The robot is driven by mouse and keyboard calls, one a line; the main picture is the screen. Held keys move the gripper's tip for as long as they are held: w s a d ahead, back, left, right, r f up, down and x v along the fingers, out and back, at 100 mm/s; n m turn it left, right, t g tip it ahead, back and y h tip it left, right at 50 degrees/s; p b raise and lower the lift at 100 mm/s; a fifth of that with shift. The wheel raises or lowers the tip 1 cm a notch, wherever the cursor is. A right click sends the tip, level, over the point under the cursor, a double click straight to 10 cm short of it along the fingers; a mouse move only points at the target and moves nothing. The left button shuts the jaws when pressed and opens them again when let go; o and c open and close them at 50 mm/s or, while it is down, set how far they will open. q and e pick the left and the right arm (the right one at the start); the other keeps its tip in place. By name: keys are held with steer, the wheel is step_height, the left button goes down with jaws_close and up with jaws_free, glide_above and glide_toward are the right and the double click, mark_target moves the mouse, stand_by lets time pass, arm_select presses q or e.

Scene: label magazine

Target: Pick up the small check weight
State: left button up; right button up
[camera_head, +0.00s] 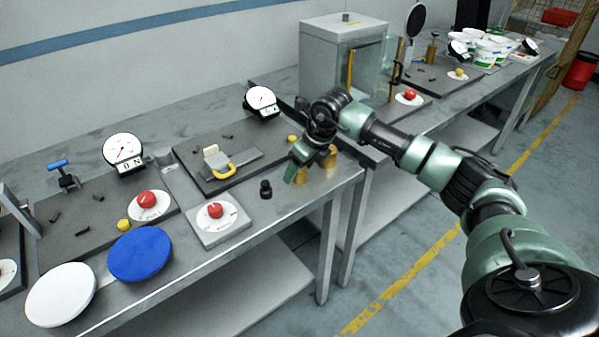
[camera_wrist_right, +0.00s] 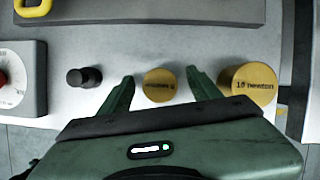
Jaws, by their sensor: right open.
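The small check weight (camera_wrist_right: 159,86) is a short brass cylinder, seen from above in the right wrist view. It stands on the bench between the spread fingers of my right gripper (camera_wrist_right: 160,76), with a gap on each side. In the head view my right gripper (camera_head: 299,166) hangs at the bench's front right corner, and the small weight (camera_head: 302,177) shows just beside its fingers. A larger brass weight marked "10 newton" (camera_wrist_right: 250,84) stands just right of the right finger. My left gripper is not in view.
A black knob (camera_wrist_right: 84,77) stands left of the small weight. A grey box with a red button (camera_head: 216,217) lies further left along the front edge. The bench edge is close in front.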

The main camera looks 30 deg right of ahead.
jaws_close()
steer(key=shift+w+r, duration=0.1)
